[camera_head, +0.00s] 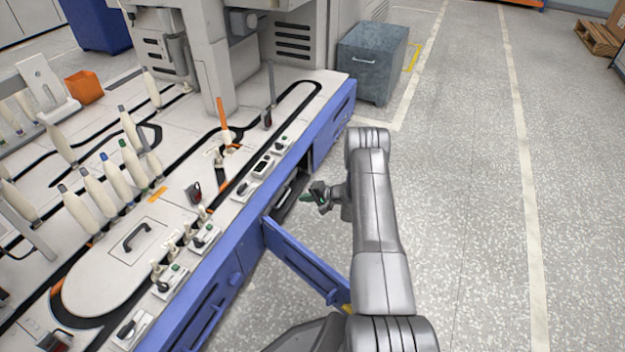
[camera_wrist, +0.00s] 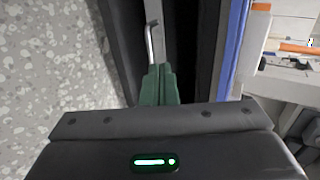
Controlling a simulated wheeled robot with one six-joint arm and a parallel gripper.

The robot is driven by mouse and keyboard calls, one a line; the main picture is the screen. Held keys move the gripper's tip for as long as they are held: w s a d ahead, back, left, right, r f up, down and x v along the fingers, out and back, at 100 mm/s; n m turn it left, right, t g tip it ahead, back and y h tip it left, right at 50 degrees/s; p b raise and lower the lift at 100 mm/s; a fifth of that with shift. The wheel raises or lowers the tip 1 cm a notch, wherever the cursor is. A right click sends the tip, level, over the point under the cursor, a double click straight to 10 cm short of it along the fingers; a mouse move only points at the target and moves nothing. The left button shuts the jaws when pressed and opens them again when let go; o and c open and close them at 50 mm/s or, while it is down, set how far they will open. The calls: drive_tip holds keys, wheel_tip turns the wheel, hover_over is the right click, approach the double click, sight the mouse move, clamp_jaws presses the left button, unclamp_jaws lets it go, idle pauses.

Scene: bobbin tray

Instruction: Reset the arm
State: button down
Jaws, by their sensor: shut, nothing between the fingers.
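My gripper (camera_head: 309,197) is at the end of my grey arm, to the right of the blue-edged machine bench, beside an open compartment (camera_head: 291,192) in its front. In the wrist view my gripper (camera_wrist: 160,72) shows its green fingers closed together with nothing between them. A bent metal handle (camera_wrist: 151,38) shows just beyond the fingertips; I cannot tell whether they touch it. A blue door (camera_head: 300,262) stands swung out from the bench below my gripper.
The bench top (camera_head: 130,270) holds several white bobbins, switches and an orange bin (camera_head: 84,87). The speckled floor to the right (camera_head: 470,200) is clear.

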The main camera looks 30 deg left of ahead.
sight(273, 200)
idle(0.3)
drive_tip(key=b+x, duration=0.4)
drive_tip(key=x, duration=0.8)
drive_tip(key=shift+s+a+f+b, duration=0.1)
drive_tip(key=shift+a+f+b, duration=0.05)
drive_tip(key=shift+b, duration=0.25)
drive_tip(key=shift+a+f, duration=0.15)
drive_tip(key=shift+a, duration=0.45)
